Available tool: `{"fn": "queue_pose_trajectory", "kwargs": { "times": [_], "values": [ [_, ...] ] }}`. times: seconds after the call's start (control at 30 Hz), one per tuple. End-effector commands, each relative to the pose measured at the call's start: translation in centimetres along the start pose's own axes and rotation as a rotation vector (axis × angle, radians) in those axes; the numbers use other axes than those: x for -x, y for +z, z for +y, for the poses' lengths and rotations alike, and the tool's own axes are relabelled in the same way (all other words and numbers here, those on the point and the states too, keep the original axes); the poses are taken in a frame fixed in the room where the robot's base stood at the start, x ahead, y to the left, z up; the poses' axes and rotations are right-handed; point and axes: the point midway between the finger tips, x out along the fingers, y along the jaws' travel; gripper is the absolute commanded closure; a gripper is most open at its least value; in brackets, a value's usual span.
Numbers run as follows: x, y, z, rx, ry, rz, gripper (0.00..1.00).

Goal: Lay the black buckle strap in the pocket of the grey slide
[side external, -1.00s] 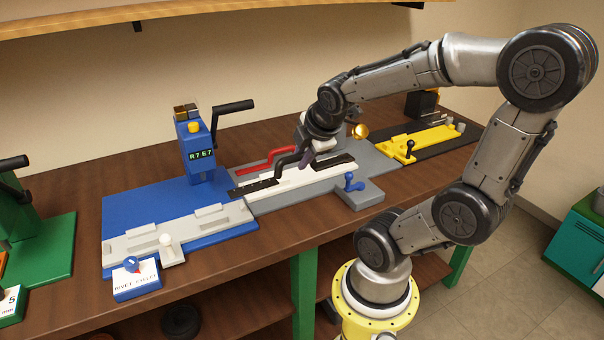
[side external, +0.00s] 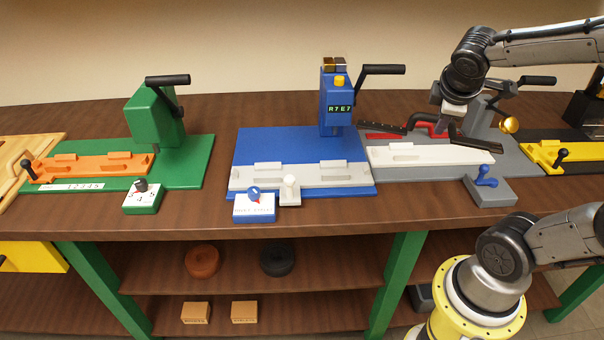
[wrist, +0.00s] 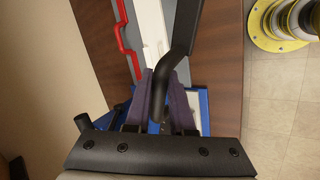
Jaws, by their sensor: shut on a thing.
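The black buckle strap (side external: 475,143) is a long dark piece with flat ends and a cranked middle. It shows at close range in the wrist view (wrist: 184,28). My gripper (side external: 438,124) is shut on its cranked middle; the fingers also show in the wrist view (wrist: 160,97). The strap is over the white slide (side external: 430,156) on the grey base; I cannot tell whether it touches anything below. A light grey slide (side external: 270,178) with raised blocks lies on the blue base, to the left. Its pocket is not clear from here.
A red cranked piece (side external: 412,131) lies behind the white slide. A blue press (side external: 337,105) with a black lever stands to the left. A blue knob (side external: 486,177) is at the front right. A green station (side external: 155,125) is farther left, a yellow slide (side external: 560,150) at right.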

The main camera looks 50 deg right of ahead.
Motion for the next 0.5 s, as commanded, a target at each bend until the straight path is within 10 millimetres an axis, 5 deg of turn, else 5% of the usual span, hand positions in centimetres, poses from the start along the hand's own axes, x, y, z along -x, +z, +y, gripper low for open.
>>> {"fn": "queue_pose_trajectory", "kwargs": {
  "times": [0.3, 0.5],
  "values": [
    [1.0, -10.4, -3.1, 0.108, 0.001, 0.074, 1.0],
    [2.2, -14.4, -6.7, 0.256, 0.001, 0.177, 1.0]
  ]
}}
